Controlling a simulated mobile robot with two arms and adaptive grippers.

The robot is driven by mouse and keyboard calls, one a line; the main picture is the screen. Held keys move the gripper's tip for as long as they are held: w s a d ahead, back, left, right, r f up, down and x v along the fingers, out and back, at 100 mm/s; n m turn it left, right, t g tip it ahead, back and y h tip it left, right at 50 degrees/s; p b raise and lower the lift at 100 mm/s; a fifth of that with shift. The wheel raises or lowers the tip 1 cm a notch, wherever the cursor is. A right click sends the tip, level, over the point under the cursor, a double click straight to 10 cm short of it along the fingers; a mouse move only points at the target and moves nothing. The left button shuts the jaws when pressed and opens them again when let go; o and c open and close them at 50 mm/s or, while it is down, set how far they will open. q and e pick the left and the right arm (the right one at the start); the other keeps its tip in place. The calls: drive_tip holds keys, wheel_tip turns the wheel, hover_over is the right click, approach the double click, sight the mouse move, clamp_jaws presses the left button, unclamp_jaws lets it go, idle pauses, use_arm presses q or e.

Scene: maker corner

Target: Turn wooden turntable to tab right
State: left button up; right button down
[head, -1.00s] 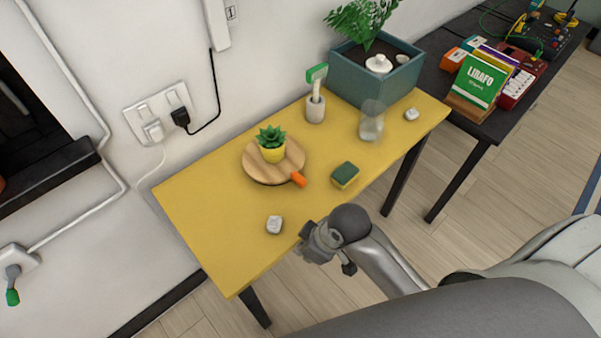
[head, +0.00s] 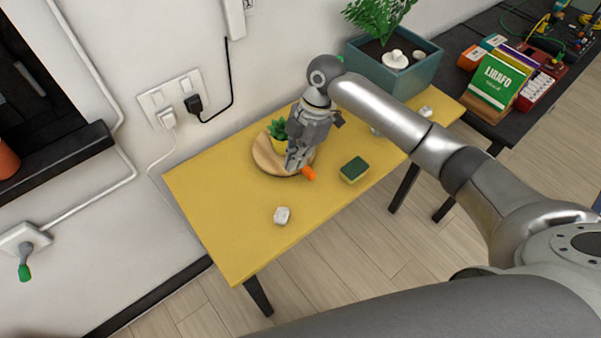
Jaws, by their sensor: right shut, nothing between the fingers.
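The round wooden turntable (head: 264,160) lies on the yellow table, partly hidden by my right gripper. Its orange tab (head: 308,174) sticks out at the lower right of the disc, toward the front edge of the table. A succulent in a yellow pot (head: 278,143) stands on the turntable. My right gripper (head: 292,168) points down over the right part of the turntable, beside the pot and just left of the tab. It is shut and empty. Whether its fingertips touch the disc I cannot tell. My left gripper is not in view.
On the yellow table (head: 215,205), a green and yellow sponge (head: 354,170) lies right of the tab and a white object (head: 282,215) lies in front. A teal planter (head: 418,75) stands at the back right. My right arm hides the glass and most of the brush holder.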

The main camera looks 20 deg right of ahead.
drive_tip(key=p+x, duration=0.1)
drive_tip(key=x, duration=0.3)
drive_tip(key=p+x, duration=0.1)
drive_tip(key=x, duration=0.3)
drive_tip(key=shift+w+d, duration=0.1)
drive_tip(key=shift+w, duration=0.1)
drive_tip(key=d, duration=0.1)
drive_tip(key=p, duration=0.1)
drive_tip(key=w+d, duration=0.1)
drive_tip(key=shift+d+f+p, duration=0.35)
drive_tip(key=shift+d+p, duration=0.05)
drive_tip(key=shift+w+d+f, duration=0.1)
drive_tip(key=shift+w+d, duration=0.1)
drive_tip(key=shift+d, duration=0.3)
drive_tip(key=shift+n, duration=0.3)
